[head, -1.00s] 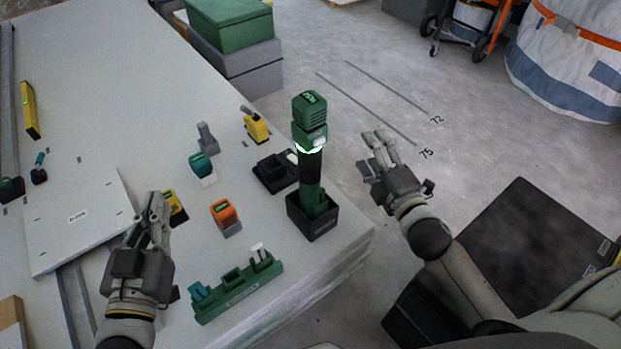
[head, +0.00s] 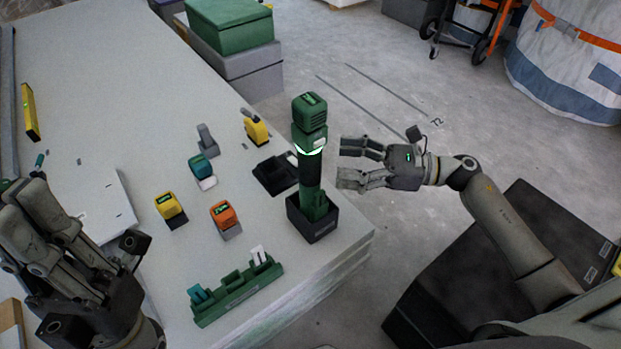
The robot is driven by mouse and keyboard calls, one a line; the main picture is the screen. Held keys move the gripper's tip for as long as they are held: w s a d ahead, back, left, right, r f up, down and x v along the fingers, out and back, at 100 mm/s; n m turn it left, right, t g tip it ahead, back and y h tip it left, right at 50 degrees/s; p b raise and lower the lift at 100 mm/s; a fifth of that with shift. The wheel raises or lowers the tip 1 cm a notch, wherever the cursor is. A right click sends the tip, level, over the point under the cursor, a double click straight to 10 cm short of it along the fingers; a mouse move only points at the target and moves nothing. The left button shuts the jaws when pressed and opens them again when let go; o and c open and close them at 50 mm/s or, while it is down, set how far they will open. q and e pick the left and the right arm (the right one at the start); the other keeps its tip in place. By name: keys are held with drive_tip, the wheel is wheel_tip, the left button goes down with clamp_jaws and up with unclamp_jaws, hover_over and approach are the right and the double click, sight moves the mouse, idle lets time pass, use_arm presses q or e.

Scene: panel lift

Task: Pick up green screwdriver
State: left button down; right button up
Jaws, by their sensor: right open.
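The green screwdriver (head: 309,113) is a thick power tool with a green head, a lit ring and a dark grip. It stands upright in a black square holder (head: 311,224) at the table's right edge, its lower end hidden in the holder. My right gripper (head: 343,162) is open and empty just right of the screwdriver's grip, its fingers pointing left towards it with a gap in the picture. My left gripper (head: 22,196) is large at the lower left, over the white panel and far from the screwdriver; its finger opening is unclear.
A green rack (head: 236,291) lies at the table's front. Yellow (head: 170,206), orange (head: 223,214) and teal (head: 201,167) tools stand left of the screwdriver. A dark block (head: 273,175) is close behind it. Stacked boxes (head: 234,52) stand at the back.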

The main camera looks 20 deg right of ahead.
sight(307, 157)
drive_tip(key=b+x, duration=0.1)
drive_tip(key=x, duration=0.7)
drive_tip(key=shift+w+a, duration=0.15)
drive_tip(key=shift+w, duration=0.05)
clamp_jaws()
drive_tip(key=shift+r, duration=0.15)
